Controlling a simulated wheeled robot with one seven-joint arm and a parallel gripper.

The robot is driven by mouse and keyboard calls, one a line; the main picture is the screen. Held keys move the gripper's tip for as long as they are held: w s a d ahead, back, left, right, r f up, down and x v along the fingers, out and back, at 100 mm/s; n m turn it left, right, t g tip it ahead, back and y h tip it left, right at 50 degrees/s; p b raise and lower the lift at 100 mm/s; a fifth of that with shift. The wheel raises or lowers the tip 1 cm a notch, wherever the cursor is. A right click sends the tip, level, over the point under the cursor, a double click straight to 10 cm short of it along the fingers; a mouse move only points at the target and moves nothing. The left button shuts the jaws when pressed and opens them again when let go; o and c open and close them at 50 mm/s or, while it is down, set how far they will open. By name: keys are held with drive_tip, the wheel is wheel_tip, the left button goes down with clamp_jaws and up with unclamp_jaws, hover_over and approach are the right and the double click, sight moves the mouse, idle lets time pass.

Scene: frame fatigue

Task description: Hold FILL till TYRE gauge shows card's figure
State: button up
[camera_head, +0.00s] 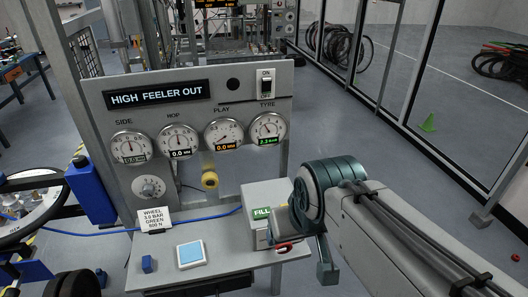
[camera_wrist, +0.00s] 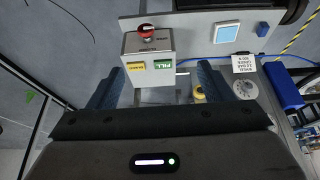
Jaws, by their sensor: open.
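The TYRE gauge (camera_head: 267,129) is the rightmost dial on the grey panel. Its small green readout looks like 2.3 bar, though the digits are hard to read. The white card (camera_head: 155,219) on the bench reads WHEEL, 3.0 BAR, GREEN, 600 N; it also shows in the wrist view (camera_wrist: 243,64). The green FILL button (camera_head: 262,212) is on a grey box, partly hidden by my gripper in the head view. In the wrist view, FILL (camera_wrist: 164,64) lies between my finger tips, beside a yellow button (camera_wrist: 136,67). My gripper (camera_wrist: 160,68) is open and empty; contact with FILL cannot be told.
The control box (camera_wrist: 148,44) carries a red knob (camera_wrist: 147,31). A blue-topped pad (camera_head: 190,254) and a small blue block (camera_head: 147,264) lie on the bench. A yellow roller (camera_head: 209,180) sticks out of the panel. Open floor lies to the right.

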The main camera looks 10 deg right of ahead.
idle(0.4)
drive_tip(key=c, duration=0.5)
drive_tip(key=shift+f+b, duration=0.35)
drive_tip(key=shift+f, duration=0.05)
drive_tip(key=c, duration=0.5)
drive_tip(key=shift+g, duration=0.4)
drive_tip(key=f+b, duration=0.4)
drive_tip(key=f, duration=0.1)
drive_tip(key=f+b, duration=0.2)
drive_tip(key=f, duration=0.1)
drive_tip(key=shift+w+d+f+b, duration=0.1)
drive_tip(key=shift+w+b, duration=0.2)
clamp_jaws()
drive_tip(key=shift+r, duration=0.2)
